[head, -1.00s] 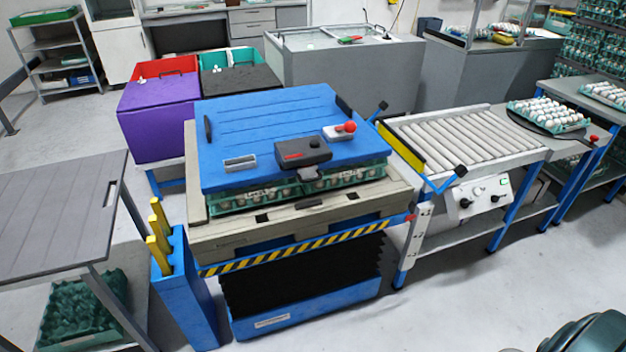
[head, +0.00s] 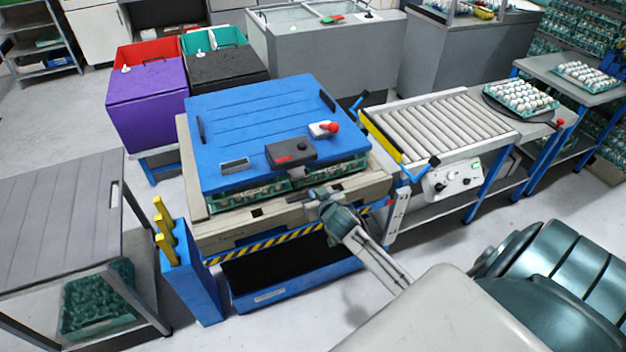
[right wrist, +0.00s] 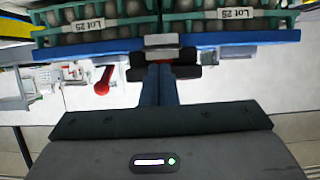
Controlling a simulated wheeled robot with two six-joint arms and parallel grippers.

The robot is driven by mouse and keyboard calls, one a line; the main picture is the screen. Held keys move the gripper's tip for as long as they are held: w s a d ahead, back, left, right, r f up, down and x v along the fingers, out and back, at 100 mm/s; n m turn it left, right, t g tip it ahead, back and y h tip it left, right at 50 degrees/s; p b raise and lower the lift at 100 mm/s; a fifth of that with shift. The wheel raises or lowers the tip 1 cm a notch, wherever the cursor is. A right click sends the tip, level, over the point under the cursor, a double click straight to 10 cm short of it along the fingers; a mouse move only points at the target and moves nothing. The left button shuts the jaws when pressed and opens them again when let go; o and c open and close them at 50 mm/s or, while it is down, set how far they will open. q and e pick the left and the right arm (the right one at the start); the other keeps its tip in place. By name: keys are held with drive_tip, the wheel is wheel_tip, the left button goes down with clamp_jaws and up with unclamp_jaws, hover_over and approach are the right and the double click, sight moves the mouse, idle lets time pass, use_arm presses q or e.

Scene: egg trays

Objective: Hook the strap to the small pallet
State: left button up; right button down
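The strap's black buckle box (head: 291,152) lies at the front edge of the blue lid (head: 250,125). A short grey end piece hangs at the lid's front; it shows in the right wrist view (right wrist: 162,41) in front of the egg trays. The small beige pallet (head: 222,238) lies under the egg trays and the lid. My right gripper (head: 321,198) is just in front of the pallet's front side, below the buckle box. Its fingers look close together in the right wrist view (right wrist: 158,84); whether they touch the strap end I cannot tell. My left gripper is not in view.
A red-knobbed device (head: 325,129) sits on the lid. Blue posts with yellow tops (head: 163,222) stand left of the lift. A roller conveyor (head: 440,125) adjoins the right side. A grey table (head: 60,205) stands at the left.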

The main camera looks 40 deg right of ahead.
drive_tip(key=r, duration=0.2)
drive_tip(key=b, duration=0.7)
approach(297, 171)
drive_tip(key=w+f, duration=0.2)
drive_tip(key=w, duration=0.1)
drive_tip(key=shift+w+d+f, duration=0.15)
drive_tip(key=shift+w+d, duration=0.35)
drive_tip(key=shift+w, duration=0.2)
wheel_tip(297, 171, down, 10)
drive_tip(key=b, duration=0.6)
drive_tip(key=shift+r, duration=0.25)
